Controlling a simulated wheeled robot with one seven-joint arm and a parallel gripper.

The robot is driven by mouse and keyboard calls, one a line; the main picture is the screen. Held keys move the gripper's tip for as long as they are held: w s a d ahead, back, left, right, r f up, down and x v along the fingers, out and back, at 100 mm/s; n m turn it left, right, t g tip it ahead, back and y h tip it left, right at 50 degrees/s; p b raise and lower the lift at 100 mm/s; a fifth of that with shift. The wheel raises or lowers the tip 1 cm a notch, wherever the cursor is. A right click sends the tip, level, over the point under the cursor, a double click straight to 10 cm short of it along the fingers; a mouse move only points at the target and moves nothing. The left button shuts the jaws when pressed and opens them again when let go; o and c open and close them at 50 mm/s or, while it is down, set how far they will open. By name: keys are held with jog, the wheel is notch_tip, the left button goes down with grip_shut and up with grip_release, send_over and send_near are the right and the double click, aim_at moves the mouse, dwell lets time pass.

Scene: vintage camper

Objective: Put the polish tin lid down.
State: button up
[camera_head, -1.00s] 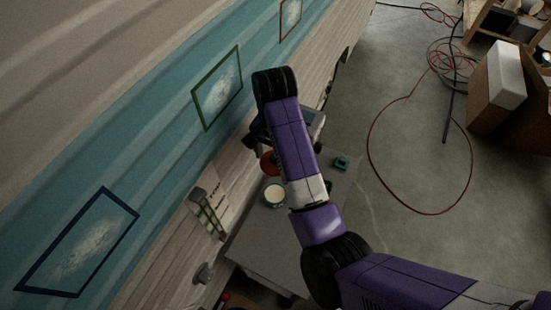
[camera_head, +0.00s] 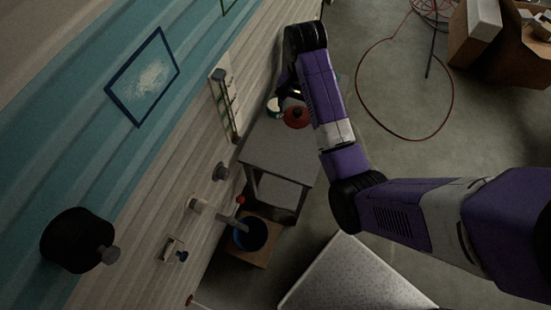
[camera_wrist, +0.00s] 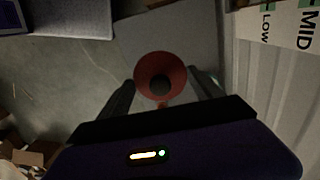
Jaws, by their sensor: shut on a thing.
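The polish tin lid is a red disc with a dark round middle. It lies between my gripper's fingers in the wrist view (camera_wrist: 176,66), and it shows in the head view (camera_head: 296,118). My gripper (camera_wrist: 161,86) is shut on the lid. In the head view the gripper is mostly hidden behind my arm. A round tin with a pale top (camera_head: 273,105) stands just left of the lid on the grey bench (camera_head: 275,155). I cannot tell whether the lid touches the bench top.
The camper's ribbed wall (camera_head: 190,150) runs along the bench's left side. A blue bucket (camera_head: 250,233) stands in front of the bench. The bench's near part is bare. A white speckled surface (camera_head: 350,280) is at the bottom, and a red hose (camera_head: 452,100) lies on the floor.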

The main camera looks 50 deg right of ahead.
jog(key=shift+a+f+b, duration=0.3)
jog(key=shift+a+b, duration=0.1)
jog(key=shift+a, duration=0.5)
jog(key=b, duration=0.4)
send_over(289, 152)
notch_tip(289, 152, down, 14)
jog(key=shift+f, duration=2.6)
jog(key=shift+f, duration=0.15)
jog(key=o, duration=1.3)
jog(key=shift+o, duration=0.2)
